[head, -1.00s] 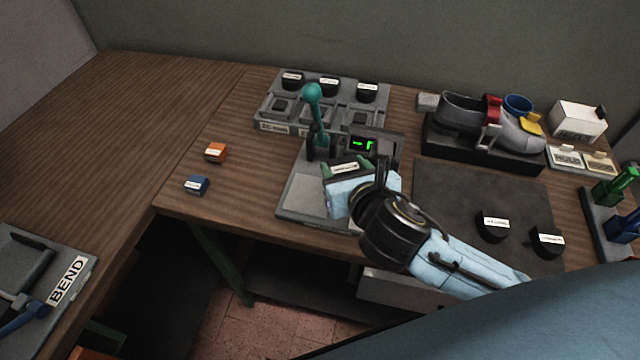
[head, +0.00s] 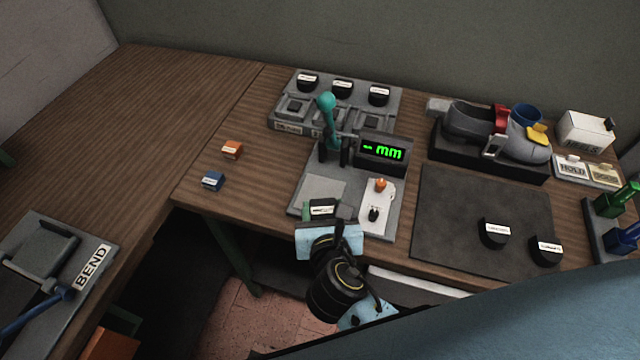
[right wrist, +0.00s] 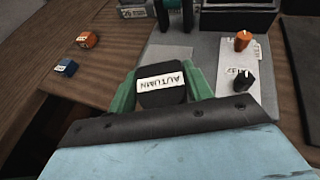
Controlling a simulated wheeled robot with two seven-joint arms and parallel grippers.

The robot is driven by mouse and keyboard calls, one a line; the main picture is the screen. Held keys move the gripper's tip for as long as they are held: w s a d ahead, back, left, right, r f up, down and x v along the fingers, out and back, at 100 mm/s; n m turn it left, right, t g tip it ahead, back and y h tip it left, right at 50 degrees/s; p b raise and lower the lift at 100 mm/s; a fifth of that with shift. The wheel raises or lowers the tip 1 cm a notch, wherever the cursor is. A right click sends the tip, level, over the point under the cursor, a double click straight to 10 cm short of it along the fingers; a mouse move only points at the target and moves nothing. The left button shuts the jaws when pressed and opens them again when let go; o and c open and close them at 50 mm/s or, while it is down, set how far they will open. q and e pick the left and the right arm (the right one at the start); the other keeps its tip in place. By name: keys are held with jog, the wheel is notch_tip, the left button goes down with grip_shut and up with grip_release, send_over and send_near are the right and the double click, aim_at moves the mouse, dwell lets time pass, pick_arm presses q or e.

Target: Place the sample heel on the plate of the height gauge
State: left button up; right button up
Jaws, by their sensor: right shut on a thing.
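The height gauge has a grey base with a light grey plate (head: 321,189), a teal-knobbed lever (head: 327,108) and a display (head: 383,152) reading "- mm" in green. My right gripper (head: 322,210) is at the front edge of the gauge base, just in front of the plate. Its green fingers are shut on a dark heel labelled AUTUMN, which shows clearly in the right wrist view (right wrist: 161,92). The heel's underside is hidden, so I cannot tell its height above the base. My left gripper is not in view.
An orange knob (head: 380,184) and a black knob stand on the gauge's white panel. Two labelled dark heels lie on the dark mat (head: 455,205) at right. Orange (head: 231,149) and blue (head: 212,181) blocks lie left of the gauge. A heel rack (head: 288,122) stands behind it.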

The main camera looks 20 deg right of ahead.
send_over(320, 193)
jog(key=shift+f+b, duration=0.6)
jog(key=shift+f, duration=1.15)
jog(key=shift+f, duration=0.1)
jog(key=o, duration=1)
jog(key=p+v, duration=0.1)
jog(key=v, duration=1.1)
